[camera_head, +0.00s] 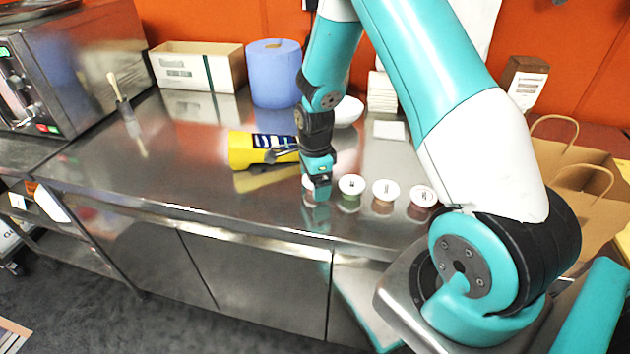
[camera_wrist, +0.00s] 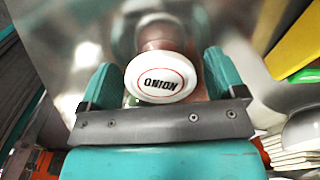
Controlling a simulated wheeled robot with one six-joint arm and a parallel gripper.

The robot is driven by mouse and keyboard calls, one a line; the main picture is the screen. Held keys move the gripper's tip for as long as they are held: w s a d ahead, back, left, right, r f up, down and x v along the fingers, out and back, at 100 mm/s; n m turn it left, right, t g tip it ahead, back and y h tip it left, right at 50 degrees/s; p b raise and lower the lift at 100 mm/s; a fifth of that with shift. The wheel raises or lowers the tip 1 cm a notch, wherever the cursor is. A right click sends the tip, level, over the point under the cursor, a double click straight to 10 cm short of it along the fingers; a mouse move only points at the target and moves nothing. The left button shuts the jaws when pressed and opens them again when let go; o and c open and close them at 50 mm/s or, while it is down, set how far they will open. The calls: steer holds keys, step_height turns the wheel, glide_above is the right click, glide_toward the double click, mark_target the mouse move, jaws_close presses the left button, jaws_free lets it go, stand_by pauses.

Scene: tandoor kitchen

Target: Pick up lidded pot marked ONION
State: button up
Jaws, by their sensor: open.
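The pot marked ONION (camera_wrist: 162,86) has a white round lid with a thin red ring and black lettering, and shows between my gripper's two teal fingers in the wrist view. My gripper (camera_wrist: 160,76) is open, with one finger on each side of the lid; I cannot tell whether either touches it. In the head view my gripper (camera_head: 318,186) points down at the left end of a row of small white-lidded pots. The ONION pot there (camera_head: 307,182) is mostly hidden behind my gripper.
Other white-lidded pots (camera_head: 351,185) stand close on the right in a row. A blue paper roll (camera_head: 273,75) and an open box (camera_head: 197,66) stand at the back. The steel counter (camera_head: 190,170) is clear at the left front.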

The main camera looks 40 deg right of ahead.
steer(key=shift+f, duration=0.1)
steer(key=shift+c, duration=0.3)
steer(key=c, duration=0.8)
